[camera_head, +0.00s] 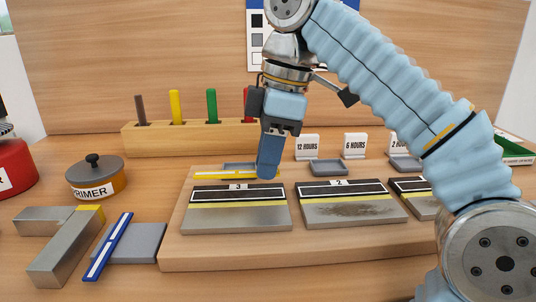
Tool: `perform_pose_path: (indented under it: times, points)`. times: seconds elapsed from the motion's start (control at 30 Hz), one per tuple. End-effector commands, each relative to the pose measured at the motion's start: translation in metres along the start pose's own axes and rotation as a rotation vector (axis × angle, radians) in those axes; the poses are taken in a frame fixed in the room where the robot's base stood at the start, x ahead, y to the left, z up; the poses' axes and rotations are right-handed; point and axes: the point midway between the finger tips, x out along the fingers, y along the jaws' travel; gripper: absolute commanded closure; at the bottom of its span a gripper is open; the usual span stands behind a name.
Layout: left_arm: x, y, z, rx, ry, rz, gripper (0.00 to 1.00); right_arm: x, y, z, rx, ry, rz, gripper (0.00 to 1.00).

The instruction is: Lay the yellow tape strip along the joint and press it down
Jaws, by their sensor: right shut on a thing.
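The yellow tape strip (222,175) shows near the back edge of the wooden board, behind panel 3. My right gripper (267,172) points down and is shut on the strip's right end; the fingers hide that end. I cannot tell whether the strip touches the board. Panel 3 (236,215) and panel 2 (350,207) lie on the board, each with a black back part, a yellow band across it and a grey front part. A third panel (412,185) is partly hidden by my right arm. My left gripper is not in view.
The wooden board (300,252) fills the middle. Small grey trays (328,167) and hour cards (307,147) stand behind the panels. A wooden rack (190,138) holds coloured sticks. At left are a primer pot (95,178), metal bars (66,250) and a blue-white strip (108,246) on a grey block.

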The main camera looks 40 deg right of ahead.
Motion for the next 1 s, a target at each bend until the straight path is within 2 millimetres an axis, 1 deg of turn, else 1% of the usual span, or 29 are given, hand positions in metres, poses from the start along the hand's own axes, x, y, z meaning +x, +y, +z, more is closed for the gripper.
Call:
perform_pose_path:
  times: [0.33, 0.8, 1.0]
  points:
    - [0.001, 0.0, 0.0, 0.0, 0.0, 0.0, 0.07, 0.001, 0.0, 0.0, 0.0, 0.0, 0.0, 1.0]
    - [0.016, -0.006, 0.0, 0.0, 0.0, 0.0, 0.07, 0.021, 0.0, 0.004, 0.0, 0.0, 0.002, 1.0]
    - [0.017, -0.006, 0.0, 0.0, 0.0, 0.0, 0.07, 0.023, 0.0, 0.004, 0.0, 0.0, 0.003, 1.0]
